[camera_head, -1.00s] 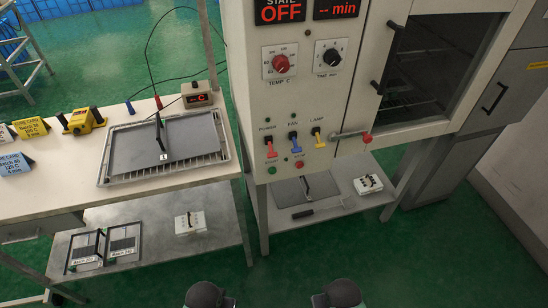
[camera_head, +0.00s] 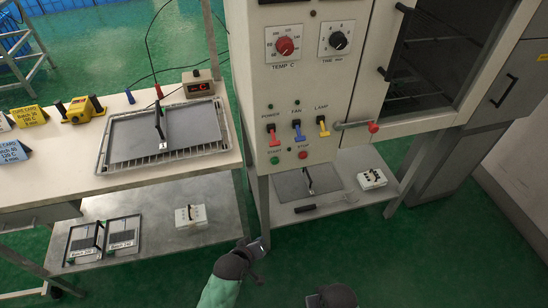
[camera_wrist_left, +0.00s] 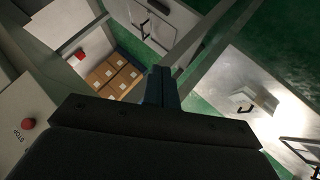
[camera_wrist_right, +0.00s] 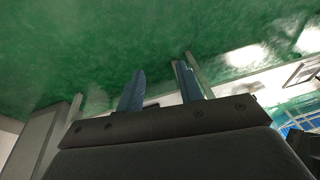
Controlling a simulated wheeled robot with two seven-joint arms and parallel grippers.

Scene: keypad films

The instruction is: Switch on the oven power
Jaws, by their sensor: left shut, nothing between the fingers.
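The oven's front panel (camera_head: 300,90) faces me in the head view. Its red POWER switch lever (camera_head: 273,135) points downward, left of the blue FAN lever (camera_head: 298,132) and the yellow LAMP lever (camera_head: 323,126). My left gripper (camera_head: 262,246) is shut and empty, below the panel and apart from it, near the lower shelf. Its closed fingers also show in the left wrist view (camera_wrist_left: 162,72). My right gripper's fingers (camera_wrist_right: 160,75) stand apart, open and empty, in the right wrist view; in the head view only part of the right arm shows at the bottom edge.
Green START (camera_head: 275,160) and red STOP (camera_head: 303,155) buttons sit under the levers. A red-tipped door handle (camera_head: 352,126) sticks out at right. A bench with a tray (camera_head: 120,150) stands at left. The shelf under the oven holds a white box (camera_head: 372,179).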

